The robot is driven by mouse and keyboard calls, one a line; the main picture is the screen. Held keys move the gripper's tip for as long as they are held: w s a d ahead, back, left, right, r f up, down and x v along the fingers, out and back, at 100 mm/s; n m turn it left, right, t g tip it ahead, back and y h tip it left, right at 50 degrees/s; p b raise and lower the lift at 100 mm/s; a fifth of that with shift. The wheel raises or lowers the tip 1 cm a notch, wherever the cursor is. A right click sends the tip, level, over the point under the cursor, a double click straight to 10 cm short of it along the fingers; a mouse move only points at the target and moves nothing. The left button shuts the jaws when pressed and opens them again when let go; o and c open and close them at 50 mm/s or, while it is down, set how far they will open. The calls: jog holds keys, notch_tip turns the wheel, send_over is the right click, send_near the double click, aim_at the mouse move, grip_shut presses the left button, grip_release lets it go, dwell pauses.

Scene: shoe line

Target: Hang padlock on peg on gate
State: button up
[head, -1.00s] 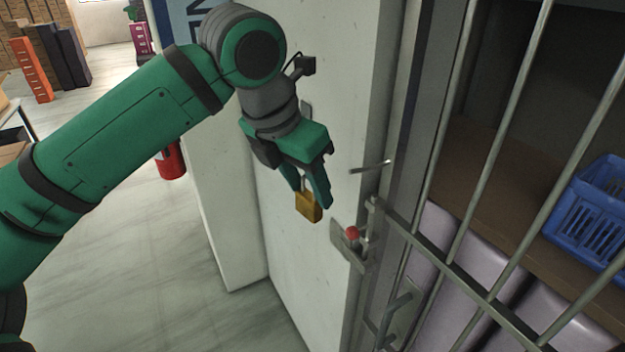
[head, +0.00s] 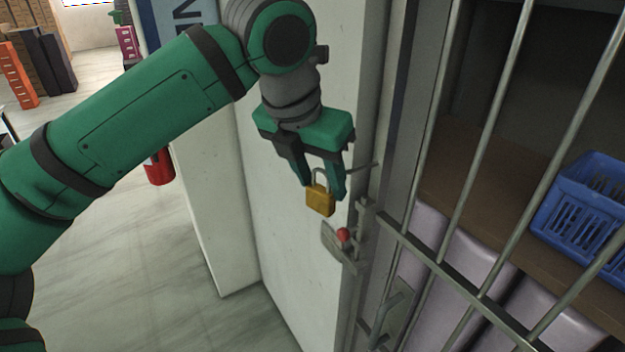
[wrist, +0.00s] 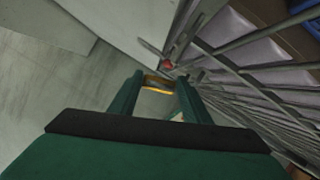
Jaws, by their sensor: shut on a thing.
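A brass padlock (head: 320,201) with a grey shackle hangs upright below my gripper (head: 321,188). My gripper is shut on the padlock, with the shackle between its two green fingers. In the wrist view the padlock (wrist: 158,84) shows as a yellow-brown bar between the fingertips. The peg, a thin metal rod (head: 364,167), sticks out leftward near the gate's edge, just right of my gripper. Its left end is partly hidden by a finger, so I cannot tell whether it touches the shackle. The barred gate (head: 470,285) stands to the right.
A latch plate with a red knob (head: 343,235) is just below and right of the padlock. A gate handle (head: 392,308) is lower down. A blue basket (head: 585,205) sits on a shelf behind the bars. Open floor (head: 150,270) lies to the left.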

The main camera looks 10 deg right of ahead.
aim_at(358, 168)
jog(key=shift+w+d+f, duration=0.1)
jog(key=shift+w+d, duration=0.3)
jog(key=shift+d, duration=0.7)
jog(key=shift+w+d+f, duration=0.1)
jog(key=shift+w+d, duration=0.35)
jog(key=shift+d, duration=0.65)
jog(key=shift+w+d+f, duration=0.1)
jog(key=shift+w+d, duration=0.3)
jog(key=shift+d, duration=0.7)
jog(key=shift+w+d+f, duration=0.1)
jog(key=shift+f, duration=0.05)
jog(key=shift+d+f, duration=0.2)
jog(key=shift+d, duration=0.25)
jog(key=shift+a, duration=0.1)
jog(key=o, duration=1.3)
jog(key=shift+w, duration=0.1)
jog(key=shift+a+r, duration=0.25)
jog(key=shift+r, duration=0.15)
jog(key=v, duration=0.9)
jog(key=shift+s+d+r, duration=0.1)
jog(key=shift+s+r, duration=0.15)
jog(key=shift+r, duration=0.15)
